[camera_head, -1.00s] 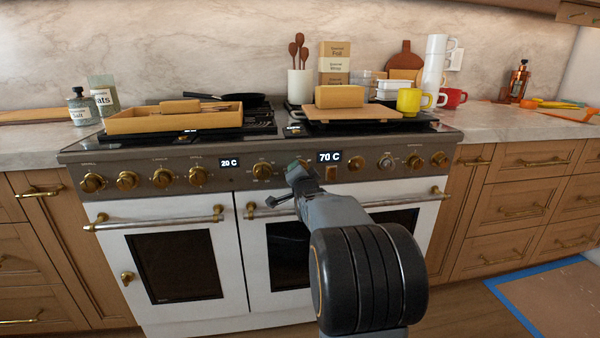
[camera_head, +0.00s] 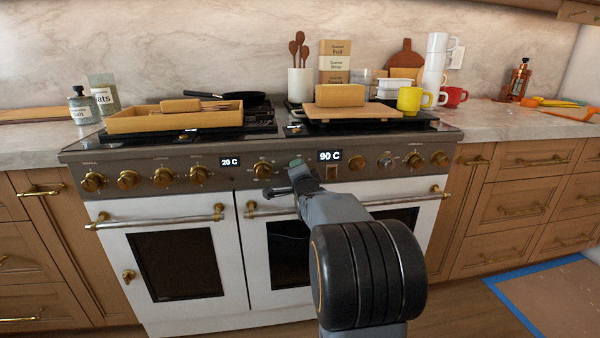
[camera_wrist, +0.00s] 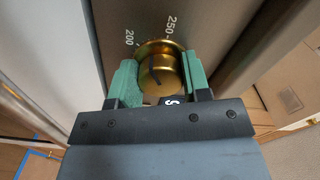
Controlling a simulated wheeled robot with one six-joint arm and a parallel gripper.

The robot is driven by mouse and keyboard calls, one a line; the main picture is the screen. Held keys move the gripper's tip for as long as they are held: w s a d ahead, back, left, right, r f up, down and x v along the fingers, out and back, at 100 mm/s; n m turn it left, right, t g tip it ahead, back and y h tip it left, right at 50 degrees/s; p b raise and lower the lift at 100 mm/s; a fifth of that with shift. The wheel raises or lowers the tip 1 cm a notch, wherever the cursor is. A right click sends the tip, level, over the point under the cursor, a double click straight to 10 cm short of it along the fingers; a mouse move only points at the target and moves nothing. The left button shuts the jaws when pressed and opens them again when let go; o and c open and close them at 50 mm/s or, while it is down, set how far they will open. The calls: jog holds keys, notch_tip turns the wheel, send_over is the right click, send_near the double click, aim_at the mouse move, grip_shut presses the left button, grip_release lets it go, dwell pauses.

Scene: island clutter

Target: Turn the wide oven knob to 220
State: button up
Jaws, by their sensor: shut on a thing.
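The wide oven's display (camera_head: 329,156) on the range's front panel reads 90 C. In the wrist view, a round brass knob (camera_wrist: 160,72) sits between my gripper's green fingertips (camera_wrist: 160,84), one on each side. My gripper is shut on it. The marks 200 and 250 show on the panel around the knob, and a dark line runs across its face. In the head view my gripper (camera_head: 297,170) reaches the panel just left of the 90 C display, and the knob there is hidden behind it.
A second display (camera_head: 231,162) reads 20 C. Other brass knobs (camera_head: 263,170) line the panel on both sides. Oven door handles (camera_head: 157,218) stick out below. A wooden tray (camera_head: 175,119), a board and mugs stand above the panel.

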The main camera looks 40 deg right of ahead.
jog(key=o, duration=0.9)
jog(key=shift+p+v, duration=1.35)
jog(key=shift+v, duration=5.6)
